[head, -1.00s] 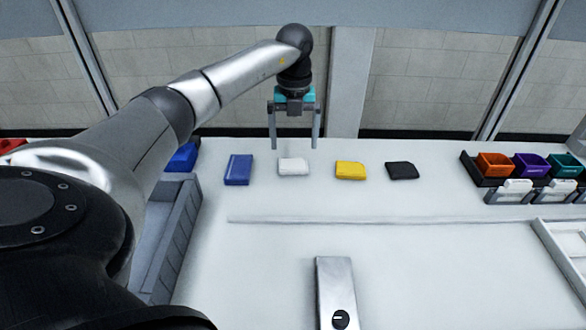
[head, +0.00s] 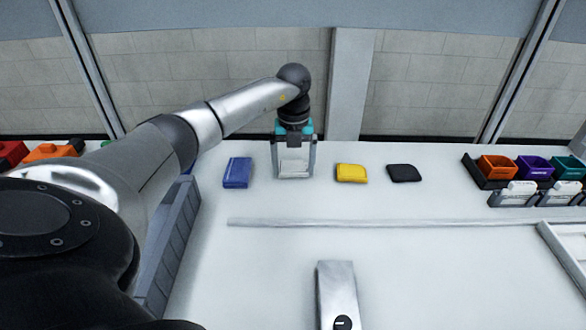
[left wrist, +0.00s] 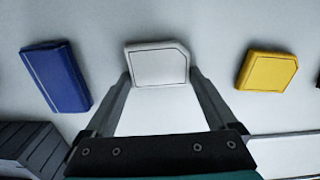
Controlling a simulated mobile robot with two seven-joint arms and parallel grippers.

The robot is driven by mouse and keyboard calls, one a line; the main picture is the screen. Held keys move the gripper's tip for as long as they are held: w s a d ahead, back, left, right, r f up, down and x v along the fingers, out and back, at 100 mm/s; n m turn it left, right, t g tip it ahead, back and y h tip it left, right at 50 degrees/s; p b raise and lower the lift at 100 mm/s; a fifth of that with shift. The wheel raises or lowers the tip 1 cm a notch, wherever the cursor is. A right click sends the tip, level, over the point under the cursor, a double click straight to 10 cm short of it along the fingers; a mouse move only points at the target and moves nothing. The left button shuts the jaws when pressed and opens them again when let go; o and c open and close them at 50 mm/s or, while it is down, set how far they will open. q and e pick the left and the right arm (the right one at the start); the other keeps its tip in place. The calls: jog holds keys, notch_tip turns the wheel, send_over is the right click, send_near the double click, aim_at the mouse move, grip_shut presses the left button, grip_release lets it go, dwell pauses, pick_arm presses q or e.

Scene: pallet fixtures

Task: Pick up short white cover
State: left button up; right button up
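The short white cover (head: 294,172) lies on the white table between a blue block and a yellow block. My left gripper (head: 295,175) points straight down over it, one finger at each side. The left wrist view shows the white cover (left wrist: 158,63) flat, with a cut corner at its upper right. The fingertips of my left gripper (left wrist: 160,80) meet its two side edges with no visible gap, so the gripper looks shut on it. I see no clear gap that shows it lifted off the table. My right gripper is not in view.
A blue block (head: 237,172) is left of the cover; a yellow block (head: 351,173) and a black block (head: 404,173) are right. A grey bin (head: 168,245) stands at left. Orange (head: 497,167), purple and teal bins stand far right. A low strip (head: 380,223) crosses the table in front.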

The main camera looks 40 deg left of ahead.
pick_arm(q)
jog(key=c, duration=0.8)
jog(key=shift+r, duration=0.1)
